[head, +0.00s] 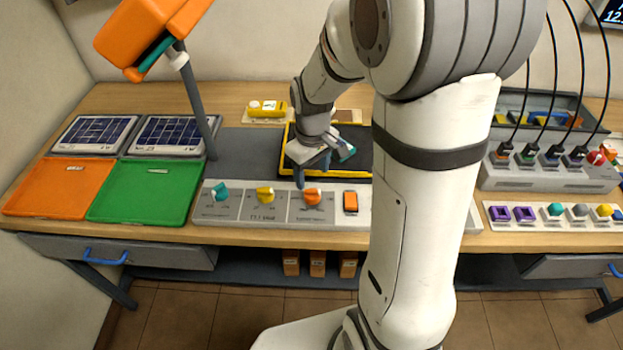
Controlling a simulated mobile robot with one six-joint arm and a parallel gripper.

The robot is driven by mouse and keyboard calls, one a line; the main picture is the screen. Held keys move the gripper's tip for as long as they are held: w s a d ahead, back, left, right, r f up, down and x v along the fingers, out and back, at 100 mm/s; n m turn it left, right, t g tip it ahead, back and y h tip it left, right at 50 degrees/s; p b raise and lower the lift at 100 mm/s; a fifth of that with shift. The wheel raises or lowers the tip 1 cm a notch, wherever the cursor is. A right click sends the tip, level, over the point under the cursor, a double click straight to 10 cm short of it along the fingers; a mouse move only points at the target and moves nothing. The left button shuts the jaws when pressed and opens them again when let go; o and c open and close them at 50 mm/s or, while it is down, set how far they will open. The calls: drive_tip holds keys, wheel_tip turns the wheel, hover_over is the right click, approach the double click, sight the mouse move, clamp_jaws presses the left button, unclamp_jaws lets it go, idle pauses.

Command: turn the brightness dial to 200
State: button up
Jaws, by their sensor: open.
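A long grey control panel (336,215) lies along the front of the workbench. It carries a teal dial (220,191), a yellow dial (265,195) and an orange dial (312,196), each over a printed scale. The labels are too small to read, so I cannot tell which is the brightness dial. My gripper (321,167) is open and points down just above and behind the orange dial. One finger is close to that dial's left back side; I cannot tell if it touches. My arm hides the panel's right part.
An orange rocker switch (351,202) sits right of the orange dial. A lamp (155,30) on a grey post leans over a green tray (143,192) and an orange tray (45,188). A cabled charger box (548,173) stands at right. A yellow-rimmed black tray (287,150) lies behind my gripper.

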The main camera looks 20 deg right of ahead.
sight(312, 191)
wheel_tip(312, 191, down, 7)
drive_tip(key=shift+f, duration=0.1)
drive_tip(key=shift+c, duration=0.2)
drive_tip(key=c, duration=0.9)
drive_tip(key=shift+d, duration=0.15)
drive_tip(key=shift+c, duration=0.3)
drive_tip(key=m+b, duration=0.2)
drive_tip(key=m, duration=0.3)
drive_tip(key=shift+m, duration=0.3)
drive_tip(key=m+b, duration=0.1)
drive_tip(key=m, duration=0.5)
drive_tip(key=shift+b, duration=0.3)
